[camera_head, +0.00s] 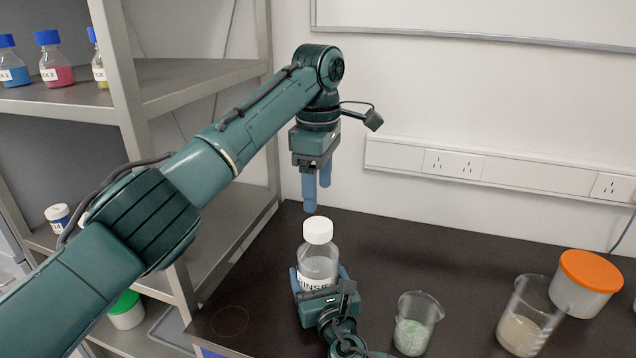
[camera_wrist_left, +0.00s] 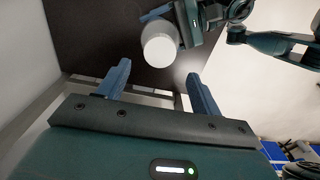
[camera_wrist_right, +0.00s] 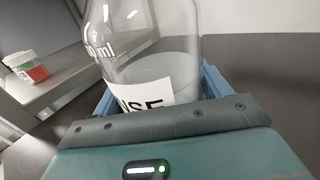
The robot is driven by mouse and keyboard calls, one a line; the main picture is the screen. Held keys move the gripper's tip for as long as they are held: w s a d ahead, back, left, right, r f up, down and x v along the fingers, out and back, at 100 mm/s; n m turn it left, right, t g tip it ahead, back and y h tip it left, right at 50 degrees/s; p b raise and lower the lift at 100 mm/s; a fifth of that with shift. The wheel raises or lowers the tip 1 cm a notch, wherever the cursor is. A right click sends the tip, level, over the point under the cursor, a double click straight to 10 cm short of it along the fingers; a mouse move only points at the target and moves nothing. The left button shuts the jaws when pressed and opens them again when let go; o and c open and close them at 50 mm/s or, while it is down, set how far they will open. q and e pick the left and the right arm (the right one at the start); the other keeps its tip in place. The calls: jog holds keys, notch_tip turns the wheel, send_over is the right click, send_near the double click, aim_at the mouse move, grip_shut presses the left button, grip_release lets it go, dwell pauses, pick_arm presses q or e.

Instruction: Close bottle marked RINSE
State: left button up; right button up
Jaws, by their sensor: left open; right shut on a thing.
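The clear bottle marked RINSE (camera_head: 318,266) stands upright at the dark bench, with a white cap (camera_head: 317,230) on its top. My right gripper (camera_head: 320,281) is shut around the bottle's lower body; the right wrist view shows the bottle (camera_wrist_right: 150,50) between its blue fingers. My left gripper (camera_head: 317,190) is open and empty, pointing down above the cap. In the left wrist view the white cap (camera_wrist_left: 159,45) lies beyond the left fingertips, between their lines and apart from them. How tightly the cap sits cannot be told.
A beaker with pale green contents (camera_head: 412,325), a beaker with beige contents (camera_head: 525,320) and an orange-lidded tub (camera_head: 585,284) stand to the right on the bench (camera_head: 450,260). A metal shelf (camera_head: 190,80) with several bottles stands at the left.

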aim_at(318, 224)
pick_arm(q)
jog(key=shift+f, duration=4)
jog(key=shift+c, duration=0.5)
